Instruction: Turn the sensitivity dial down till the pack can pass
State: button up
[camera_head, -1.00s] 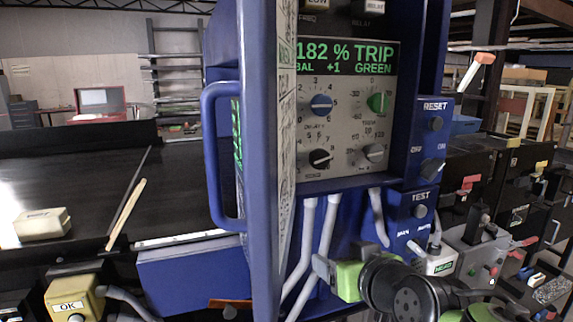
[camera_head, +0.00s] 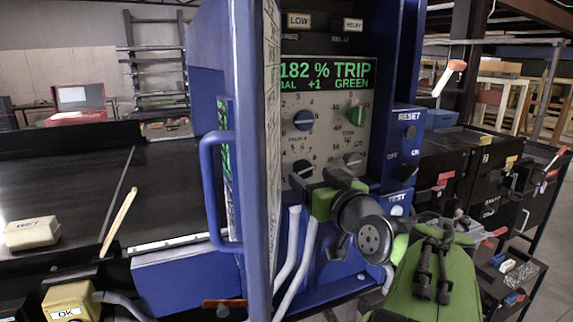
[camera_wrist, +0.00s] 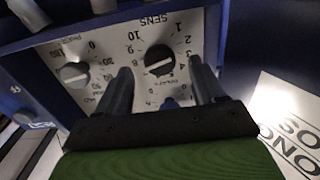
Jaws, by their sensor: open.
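The black sensitivity dial (camera_head: 302,168) is at the lower left of the grey panel; its white-marked knob and "SENS" label show upside down in the wrist view (camera_wrist: 158,59). My gripper (camera_head: 316,182) is open just in front of that dial. In the wrist view my open fingers (camera_wrist: 160,72) stand on either side of the dial's near edge; I cannot tell whether they touch it. The display (camera_head: 325,75) reads "182 % TRIP", "BAL +1 GREEN". The cream pack (camera_head: 32,232), with a label on top, lies on the dark conveyor (camera_head: 60,185) at left.
RESET (camera_head: 409,131) and TEST buttons are at right. White conduits run below the panel.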

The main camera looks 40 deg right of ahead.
aim_at(304, 173)
jog(key=x, duration=0.4)
jog(key=shift+p, duration=0.4)
jog(key=shift+s, duration=0.1)
jog(key=c, duration=1)
jog(key=shift+f+b, duration=0.15)
jog(key=shift+b, duration=0.5)
